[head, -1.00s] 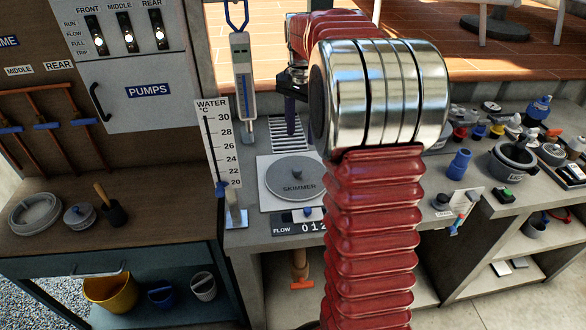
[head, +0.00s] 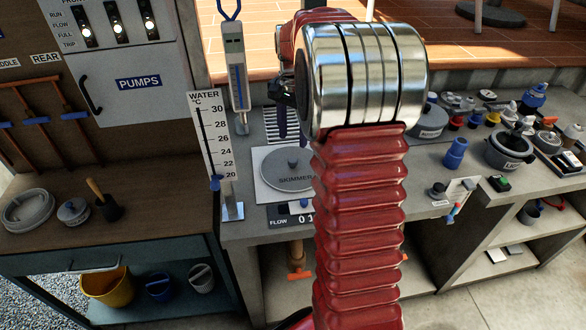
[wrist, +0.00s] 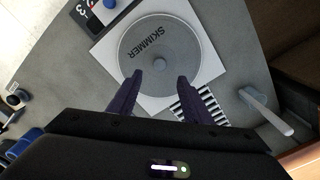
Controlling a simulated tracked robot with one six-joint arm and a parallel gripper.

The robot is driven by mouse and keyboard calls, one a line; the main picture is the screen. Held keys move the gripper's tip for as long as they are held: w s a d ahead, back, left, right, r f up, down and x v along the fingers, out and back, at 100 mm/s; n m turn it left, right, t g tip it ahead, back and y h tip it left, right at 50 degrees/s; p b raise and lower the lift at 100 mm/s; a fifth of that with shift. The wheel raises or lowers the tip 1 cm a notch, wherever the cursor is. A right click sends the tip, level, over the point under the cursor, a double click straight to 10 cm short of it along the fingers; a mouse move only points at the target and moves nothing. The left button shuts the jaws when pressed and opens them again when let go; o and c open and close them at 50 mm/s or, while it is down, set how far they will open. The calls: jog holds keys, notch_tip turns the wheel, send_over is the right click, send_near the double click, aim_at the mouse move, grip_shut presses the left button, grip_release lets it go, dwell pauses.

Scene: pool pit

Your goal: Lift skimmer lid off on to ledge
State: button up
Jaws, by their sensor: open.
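The skimmer lid (head: 285,172) is a round grey disc with a small centre knob, marked SKIMMER. It lies flat on a white square plate (head: 262,188) on the grey ledge (head: 245,232). My arm hides its right part in the head view. In the wrist view the lid (wrist: 185,38) shows whole, with its knob (wrist: 159,62) in the middle. My gripper (wrist: 159,75) is open and empty. Its two dark fingers reach over the lid's near edge, either side of the knob's line and short of the knob. The gripper is mostly hidden behind my arm in the head view.
A slotted grate (head: 275,124) lies behind the lid. A thermometer (head: 236,70) and a water scale board (head: 212,145) stand to the left. A flow counter (head: 290,216) sits in front.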

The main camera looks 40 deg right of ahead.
aim_at(293, 159)
jog(key=shift+f, duration=1.65)
jog(key=shift+f, duration=0.1)
jog(key=shift+a+f, duration=0.1)
jog(key=shift+f, duration=2.4)
jog(key=shift+c, duration=0.7)
grip_shut()
